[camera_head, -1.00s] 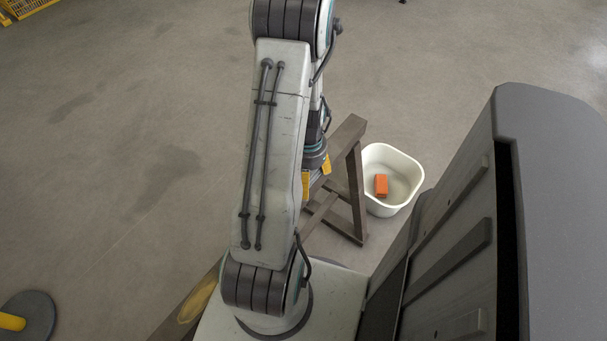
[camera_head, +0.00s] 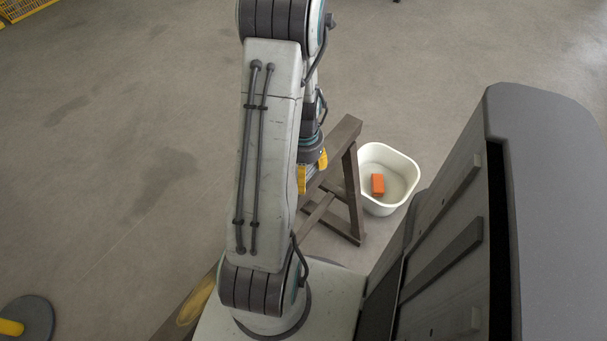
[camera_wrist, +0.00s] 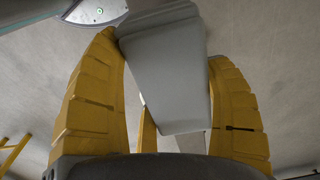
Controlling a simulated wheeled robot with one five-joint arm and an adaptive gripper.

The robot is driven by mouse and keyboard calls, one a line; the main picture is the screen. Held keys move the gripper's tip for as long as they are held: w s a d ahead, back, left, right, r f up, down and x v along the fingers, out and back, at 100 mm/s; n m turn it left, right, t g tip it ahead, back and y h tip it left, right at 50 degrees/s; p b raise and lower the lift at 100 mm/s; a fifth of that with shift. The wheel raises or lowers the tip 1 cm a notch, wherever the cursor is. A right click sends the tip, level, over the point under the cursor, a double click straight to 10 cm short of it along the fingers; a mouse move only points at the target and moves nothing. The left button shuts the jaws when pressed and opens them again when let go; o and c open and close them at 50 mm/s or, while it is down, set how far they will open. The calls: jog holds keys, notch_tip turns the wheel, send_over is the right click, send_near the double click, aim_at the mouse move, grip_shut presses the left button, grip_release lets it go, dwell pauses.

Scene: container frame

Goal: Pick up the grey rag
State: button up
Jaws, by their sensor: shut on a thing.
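In the head view my gripper (camera_head: 312,172) is partly hidden behind my arm, beside the dark wooden trestle. The rag cannot be made out clearly there.
The wooden trestle (camera_head: 352,165) stands just right of my gripper. A white basin (camera_head: 400,207) with an orange block (camera_head: 377,184) in it stands on the floor beyond. A large grey cabinet-like body (camera_head: 550,200) fills the right side. Floor at left is mostly clear.

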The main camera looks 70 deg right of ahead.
jog(key=s+d+r+p, duration=0.2)
jog(key=s+d+r, duration=0.2)
jog(key=d+r, duration=0.4)
jog(key=d, duration=0.2)
jog(key=shift+s+d+r, duration=0.15)
jog(key=shift+s+d, duration=0.15)
jog(key=shift+d, duration=0.05)
jog(key=o, duration=0.6)
jog(key=c, duration=0.5)
